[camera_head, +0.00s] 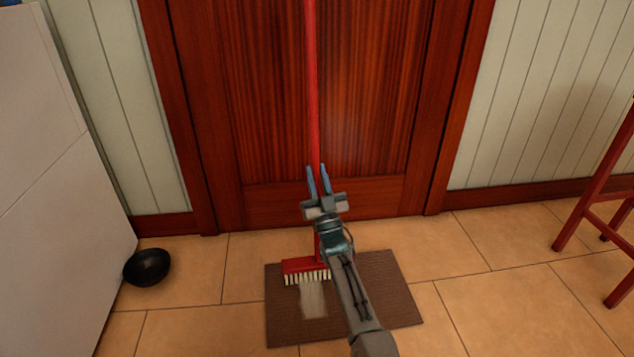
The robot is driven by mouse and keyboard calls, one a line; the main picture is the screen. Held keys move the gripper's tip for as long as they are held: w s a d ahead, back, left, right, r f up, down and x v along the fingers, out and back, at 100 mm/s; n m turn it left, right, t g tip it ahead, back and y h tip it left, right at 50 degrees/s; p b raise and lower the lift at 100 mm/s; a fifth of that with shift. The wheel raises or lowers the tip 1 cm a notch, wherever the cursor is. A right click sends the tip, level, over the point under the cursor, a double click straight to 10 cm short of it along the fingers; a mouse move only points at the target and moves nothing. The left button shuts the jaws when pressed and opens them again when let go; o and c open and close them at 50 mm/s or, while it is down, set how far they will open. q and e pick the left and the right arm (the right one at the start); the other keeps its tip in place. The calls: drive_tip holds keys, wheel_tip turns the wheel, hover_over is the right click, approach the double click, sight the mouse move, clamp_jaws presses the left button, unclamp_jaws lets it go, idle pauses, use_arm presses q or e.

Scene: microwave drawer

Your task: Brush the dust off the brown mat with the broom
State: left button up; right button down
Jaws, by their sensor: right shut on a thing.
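A broom with a long red handle (312,85) stands nearly upright in front of the wooden door. Its red head (303,265) with pale bristles (306,278) is over the brown mat (385,290), at the mat's far left part. A pale grey dust patch (313,300) lies on the mat just on the near side of the bristles. My right gripper (318,172) is shut on the red handle above the mat; its arm hides part of the lower handle and of the mat. Whether the bristles touch the mat I cannot tell. My left gripper is not in view.
A dark round bowl (147,267) sits on the tiled floor at left, beside a white cabinet (50,190). A red stool (600,195) stands at the right edge. The closed door (260,110) is behind the mat. Floor right of the mat is clear.

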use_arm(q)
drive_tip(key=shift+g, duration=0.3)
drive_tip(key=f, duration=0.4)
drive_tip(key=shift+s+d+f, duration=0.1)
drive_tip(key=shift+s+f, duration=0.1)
use_arm(e)
drive_tip(key=f, duration=0.2)
drive_tip(key=f+h, duration=0.1)
drive_tip(key=shift+w+a+f+m, duration=0.2)
drive_tip(key=shift+w+a+m, duration=0.15)
drive_tip(key=shift+w+m, duration=0.05)
use_arm(q)
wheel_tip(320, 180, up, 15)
drive_tip(key=p, duration=1.5)
use_arm(e)
drive_tip(key=s+d+r, duration=0.1)
drive_tip(key=s+r, duration=0.1)
drive_tip(key=s, duration=1.1)
drive_tip(key=shift+d+r, duration=0.3)
drive_tip(key=shift+r, duration=0.1)
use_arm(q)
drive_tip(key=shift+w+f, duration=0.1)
use_arm(e)
drive_tip(key=shift+f, duration=0.1)
